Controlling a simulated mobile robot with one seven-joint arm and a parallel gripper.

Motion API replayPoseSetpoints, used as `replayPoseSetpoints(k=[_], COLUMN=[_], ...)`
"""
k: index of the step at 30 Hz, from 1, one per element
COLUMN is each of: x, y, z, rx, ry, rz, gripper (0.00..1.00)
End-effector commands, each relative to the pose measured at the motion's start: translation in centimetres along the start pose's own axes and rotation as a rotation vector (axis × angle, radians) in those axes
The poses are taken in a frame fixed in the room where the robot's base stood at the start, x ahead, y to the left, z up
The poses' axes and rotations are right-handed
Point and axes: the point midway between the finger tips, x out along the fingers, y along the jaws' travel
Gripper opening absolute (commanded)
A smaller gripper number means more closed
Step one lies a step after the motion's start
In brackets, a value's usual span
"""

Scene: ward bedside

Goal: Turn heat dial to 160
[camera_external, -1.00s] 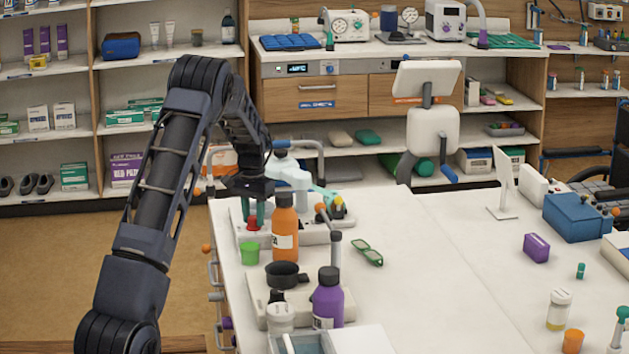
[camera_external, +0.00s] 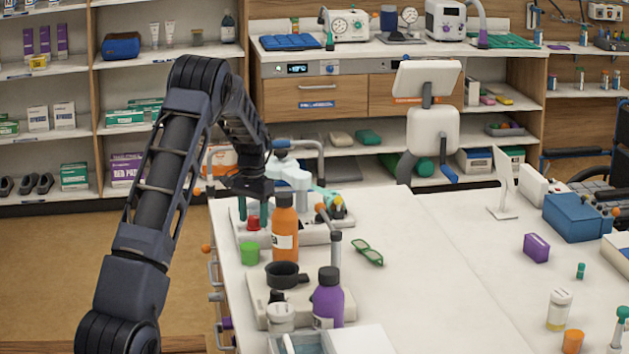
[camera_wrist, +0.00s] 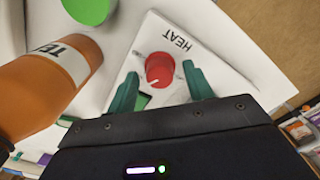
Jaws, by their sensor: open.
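The heat dial is a round red knob (camera_wrist: 159,70) on a white panel marked HEAT (camera_wrist: 205,62), upside down in the wrist view. A small pale mark shows at the knob's lower edge; no scale numbers are readable. In the external view my gripper (camera_external: 252,214) hangs just over the knob, pointing down.
An orange bottle (camera_external: 285,228) stands close right of my gripper and fills the left of the wrist view. A green cup (camera_external: 250,253) stands in front of the knob. A black pan (camera_external: 284,274) and a purple bottle (camera_external: 328,298) are nearer.

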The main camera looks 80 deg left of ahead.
Motion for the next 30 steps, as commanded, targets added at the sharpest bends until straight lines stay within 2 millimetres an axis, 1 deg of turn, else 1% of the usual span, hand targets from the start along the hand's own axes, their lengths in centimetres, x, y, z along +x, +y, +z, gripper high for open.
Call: replayPoseSetpoints(k=[4,7,15,21,25,30], x=[-0.6,-1.7,-6.6,-9.4,-10.5,-10.8], y=[0.0,0.0,0.0,0.0,0.0,0.0], z=[0.0,0.0,-0.1,-0.1,0.0,0.0], rx=[0.0,0.0,0.001,0.001,0.0,0.0], ry=[0.0,0.001,0.003,0.001,0.001,0.0], rz=[0.0,0.0,-0.001,0.0,-0.001,0.0], gripper=[0.52,0.52,0.52,0.52,0.52,0.52])
